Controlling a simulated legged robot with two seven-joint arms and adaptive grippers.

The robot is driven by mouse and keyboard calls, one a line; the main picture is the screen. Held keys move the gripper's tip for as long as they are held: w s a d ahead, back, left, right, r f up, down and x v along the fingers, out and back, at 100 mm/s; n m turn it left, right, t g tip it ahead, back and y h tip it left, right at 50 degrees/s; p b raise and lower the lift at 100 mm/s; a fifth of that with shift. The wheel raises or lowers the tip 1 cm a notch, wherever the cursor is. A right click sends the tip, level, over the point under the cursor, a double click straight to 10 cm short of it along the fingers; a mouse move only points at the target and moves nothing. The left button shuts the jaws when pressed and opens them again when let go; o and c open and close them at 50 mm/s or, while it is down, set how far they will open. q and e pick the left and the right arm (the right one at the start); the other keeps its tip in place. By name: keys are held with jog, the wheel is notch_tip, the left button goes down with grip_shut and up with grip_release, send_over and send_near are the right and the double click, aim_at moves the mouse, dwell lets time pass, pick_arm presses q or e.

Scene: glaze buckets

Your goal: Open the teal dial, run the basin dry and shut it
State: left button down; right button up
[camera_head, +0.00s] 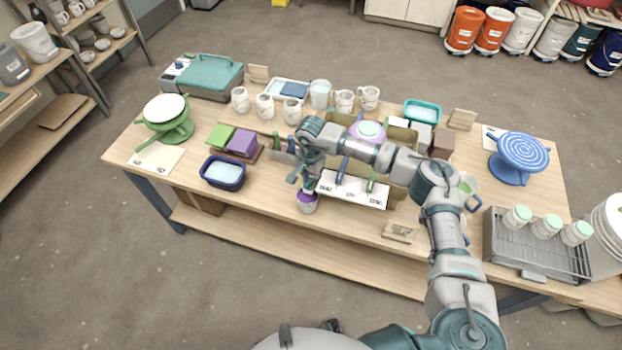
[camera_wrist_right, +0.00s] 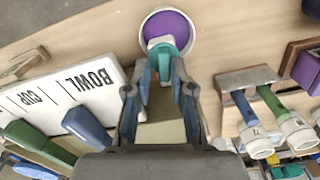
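My right gripper (camera_head: 303,180) is low over the front of the table, beside a small white cup with purple inside (camera_head: 307,202). In the right wrist view the fingers (camera_wrist_right: 163,68) close around a teal piece (camera_wrist_right: 165,52) with a white part, which overlaps the purple-filled cup (camera_wrist_right: 168,24). I cannot tell whether this teal piece is a dial or a tool handle. A dark blue basin (camera_head: 214,181) with pale contents stands to the left of the gripper. A teal basin (camera_head: 437,105) stands at the back right. My left gripper is out of view.
A white sign board (camera_head: 330,190) with blue and green handles lies right of the gripper. Several mugs (camera_head: 265,108) line the back. A green stand (camera_head: 178,132) and blue stand (camera_head: 515,165) flank the table.

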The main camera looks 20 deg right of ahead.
jog(key=shift+a+f, duration=0.25)
jog(key=shift+f, duration=0.25)
jog(key=shift+a, duration=0.35)
jog(key=shift+r, duration=0.15)
grip_shut()
jog(key=shift+d, duration=0.25)
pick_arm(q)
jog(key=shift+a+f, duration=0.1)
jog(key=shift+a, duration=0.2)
pick_arm(e)
jog(key=shift+d, duration=0.1)
